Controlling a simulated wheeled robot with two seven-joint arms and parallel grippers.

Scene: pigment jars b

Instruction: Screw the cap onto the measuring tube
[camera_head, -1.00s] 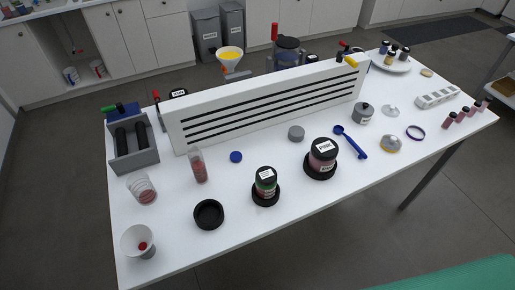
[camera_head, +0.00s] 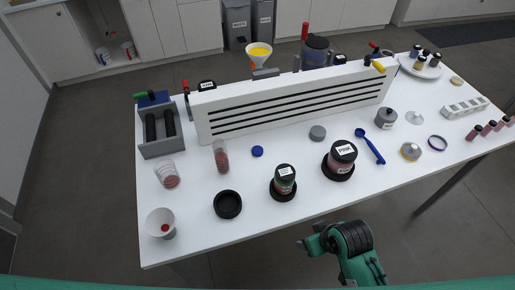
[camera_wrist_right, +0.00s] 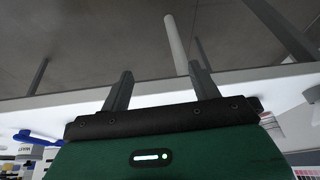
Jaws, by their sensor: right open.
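The measuring tube (camera_head: 221,157) is a clear upright tube with reddish contents, standing on the white table in front of the slatted white panel. A small blue cap (camera_head: 257,151) lies on the table just right of the tube, apart from it. My right gripper (camera_head: 304,243) is off the table's front edge, well short of the tube and cap. In the right wrist view its two fingers (camera_wrist_right: 160,82) are spread with nothing between them. My left gripper is not in view.
Black-lidded jars (camera_head: 284,180) and (camera_head: 341,158) stand on black rings between my right gripper and the panel. A black ring (camera_head: 227,204), a clear cup (camera_head: 167,175) and a white cup (camera_head: 160,223) stand at the left. A blue spoon (camera_head: 370,147) lies at the right.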

